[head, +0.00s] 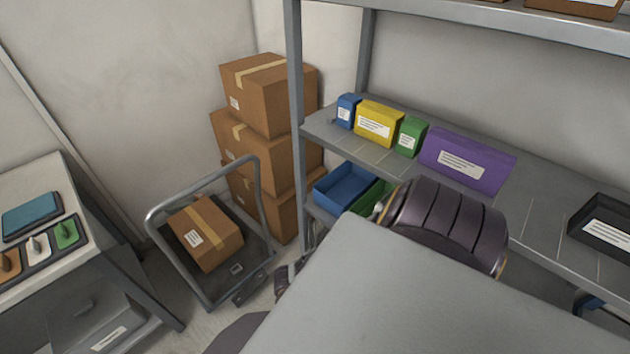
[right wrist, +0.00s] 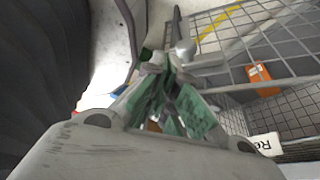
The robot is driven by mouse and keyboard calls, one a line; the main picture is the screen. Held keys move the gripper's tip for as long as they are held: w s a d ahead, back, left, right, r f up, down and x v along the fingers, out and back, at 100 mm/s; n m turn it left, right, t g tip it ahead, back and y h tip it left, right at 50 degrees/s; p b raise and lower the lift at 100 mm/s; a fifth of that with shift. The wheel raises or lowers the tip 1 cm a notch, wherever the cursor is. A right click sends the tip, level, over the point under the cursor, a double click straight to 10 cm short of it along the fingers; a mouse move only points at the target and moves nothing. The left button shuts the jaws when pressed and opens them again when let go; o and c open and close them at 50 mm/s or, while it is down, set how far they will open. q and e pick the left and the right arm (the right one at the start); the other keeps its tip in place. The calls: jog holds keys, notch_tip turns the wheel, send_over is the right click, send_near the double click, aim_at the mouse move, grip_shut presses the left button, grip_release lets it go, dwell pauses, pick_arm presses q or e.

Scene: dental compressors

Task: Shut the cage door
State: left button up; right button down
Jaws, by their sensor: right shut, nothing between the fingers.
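The wire mesh of the cage (right wrist: 285,75) fills the right side of the right wrist view, with grey bars. I cannot tell which part of it is the door, or how far open the door stands. My right gripper (right wrist: 164,72) is shut and empty, its green-padded fingers pointing towards grey metal parts (right wrist: 186,45) beside the mesh. I cannot tell whether the fingertips touch them. The cage does not show in the head view, where a large grey surface and a dark ribbed arm part block the lower right. My left gripper is not in view.
An orange box (right wrist: 262,79) and a white label (right wrist: 263,145) show by the mesh. In the head view, stacked cartons (head: 262,95), a cart (head: 160,222) with a carton (head: 205,232), a shelf (head: 318,126) with coloured boxes, and a left table (head: 45,180) stand around.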

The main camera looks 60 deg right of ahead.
jog(key=shift+v, duration=2.35)
jog(key=shift+a, duration=0.1)
